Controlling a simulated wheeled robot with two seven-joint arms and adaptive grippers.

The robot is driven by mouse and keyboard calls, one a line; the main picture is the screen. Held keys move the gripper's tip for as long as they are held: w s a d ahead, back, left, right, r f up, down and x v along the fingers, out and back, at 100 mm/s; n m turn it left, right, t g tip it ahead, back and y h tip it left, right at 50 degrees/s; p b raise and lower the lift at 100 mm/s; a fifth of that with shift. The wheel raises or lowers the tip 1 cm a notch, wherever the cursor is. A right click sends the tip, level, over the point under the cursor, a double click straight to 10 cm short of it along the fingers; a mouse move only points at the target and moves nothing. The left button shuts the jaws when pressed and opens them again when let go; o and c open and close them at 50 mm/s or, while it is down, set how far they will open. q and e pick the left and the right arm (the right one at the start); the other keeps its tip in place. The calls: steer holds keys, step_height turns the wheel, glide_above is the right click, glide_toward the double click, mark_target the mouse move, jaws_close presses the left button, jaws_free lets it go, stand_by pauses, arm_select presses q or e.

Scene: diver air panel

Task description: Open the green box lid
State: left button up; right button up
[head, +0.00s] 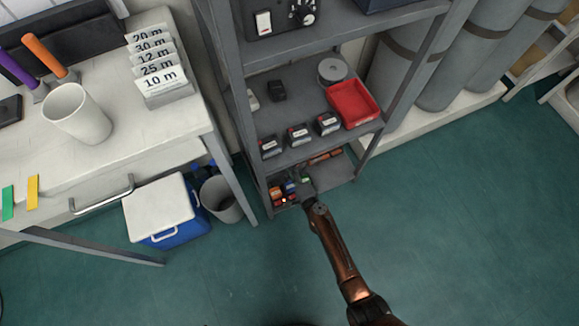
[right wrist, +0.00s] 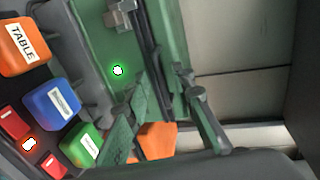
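In the right wrist view a green panel (right wrist: 92,45) carries a small bright green-ringed light and a grey block (right wrist: 122,17). A dark gap parts it from a second green strip (right wrist: 170,35). I cannot tell whether these are the box's lid and body, or whether the lid is open. A small green labelled box (right wrist: 80,147) stands at the lower left. My right gripper (right wrist: 161,78) has its fingers apart, over the green parts, with nothing seen gripped. In the head view the right gripper (head: 308,187) is inside the lowest shelf. My left gripper is out of view.
In the head view the shelf above (head: 280,115) holds a red tray (head: 352,104) and small black boxes. A cooler (head: 160,207) and bin (head: 220,198) stand left.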

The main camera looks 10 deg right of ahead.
steer(key=shift+c, duration=0.3)
jaws_close()
stand_by(0.4)
